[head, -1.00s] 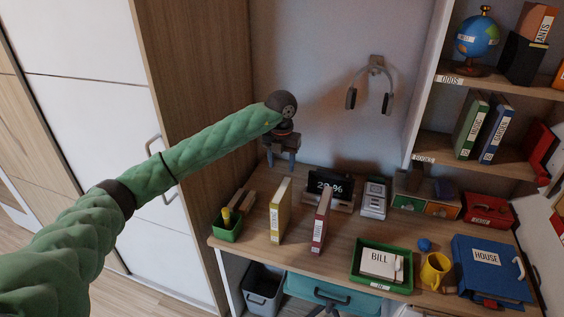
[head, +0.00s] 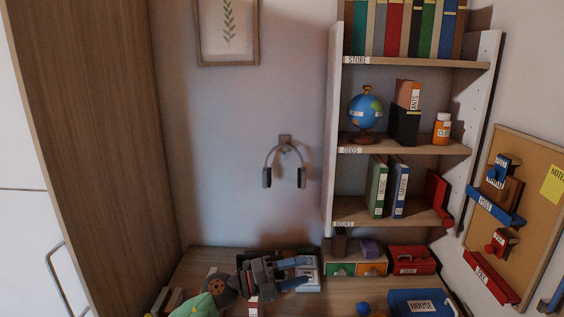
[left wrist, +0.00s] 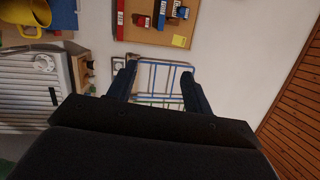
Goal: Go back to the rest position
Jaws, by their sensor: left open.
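My left gripper (head: 302,273) is open and empty. In the head view it is low in the picture, above the desk (head: 200,265), with its fingers pointing right. In the left wrist view its two dark fingers (left wrist: 160,85) stand apart, with a wall and a wire rack (left wrist: 163,78) seen beyond the gap. Part of my green left arm (head: 203,305) shows at the bottom edge of the head view. My right gripper is in neither view.
A shelf unit holds a globe (head: 365,112), books (head: 377,187) and an orange bottle (head: 442,129). Headphones (head: 284,166) hang on the wall. A corkboard (head: 535,190) is at right.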

